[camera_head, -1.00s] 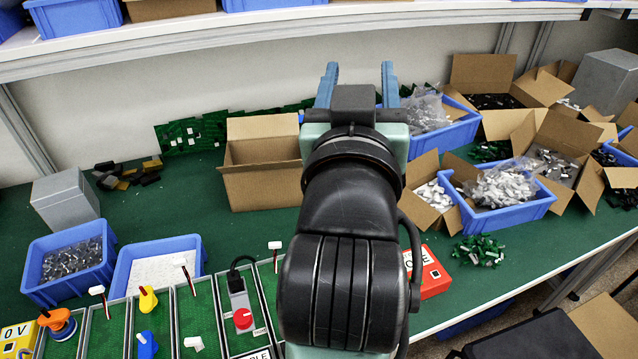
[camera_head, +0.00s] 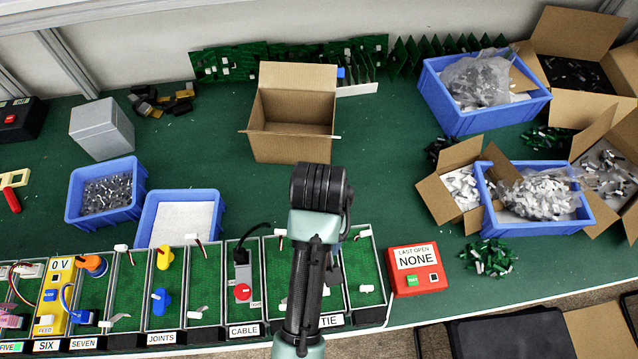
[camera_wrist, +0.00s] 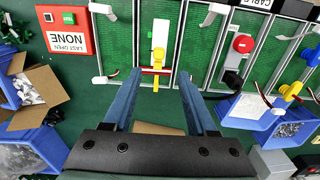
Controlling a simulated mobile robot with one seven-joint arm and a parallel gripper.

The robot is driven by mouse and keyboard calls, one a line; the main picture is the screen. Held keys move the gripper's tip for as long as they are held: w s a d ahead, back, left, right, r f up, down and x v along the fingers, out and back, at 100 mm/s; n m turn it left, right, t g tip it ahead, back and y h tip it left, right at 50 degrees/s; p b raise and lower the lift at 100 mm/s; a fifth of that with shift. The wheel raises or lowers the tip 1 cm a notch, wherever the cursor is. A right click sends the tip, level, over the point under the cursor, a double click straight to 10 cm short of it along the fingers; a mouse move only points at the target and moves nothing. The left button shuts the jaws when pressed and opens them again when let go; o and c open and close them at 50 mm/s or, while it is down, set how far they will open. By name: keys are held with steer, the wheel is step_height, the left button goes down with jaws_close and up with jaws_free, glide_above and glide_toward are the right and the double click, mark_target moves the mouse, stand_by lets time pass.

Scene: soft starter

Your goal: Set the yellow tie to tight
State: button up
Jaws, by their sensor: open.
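The yellow tie (camera_wrist: 158,57) shows in the wrist view on a green panel, with a pale upright part and a red strip across its near end. Nothing is between the fingers that I can tell is held. In the head view, the panel labelled TIE (camera_head: 332,320) is at the front, and my arm covers its middle and hides the yellow tie. I cannot tell how tight the tie is.
A red box reading LAST OPEN NONE (camera_head: 418,270) stands right of the TIE panel. The CABLE panel (camera_head: 243,331) with a red knob (camera_head: 243,292) is to its left. An open cardboard box (camera_head: 292,140) stands behind. Blue bins flank the clear green table (camera_head: 385,160).

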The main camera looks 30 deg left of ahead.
steer(key=f, duration=0.5)
steer(key=f+p, duration=0.1)
steer(key=f, duration=0.4)
steer(key=shift+w+f, duration=0.2)
steer(key=shift+f, duration=0.05)
jaws_close()
stand_by(0.9)
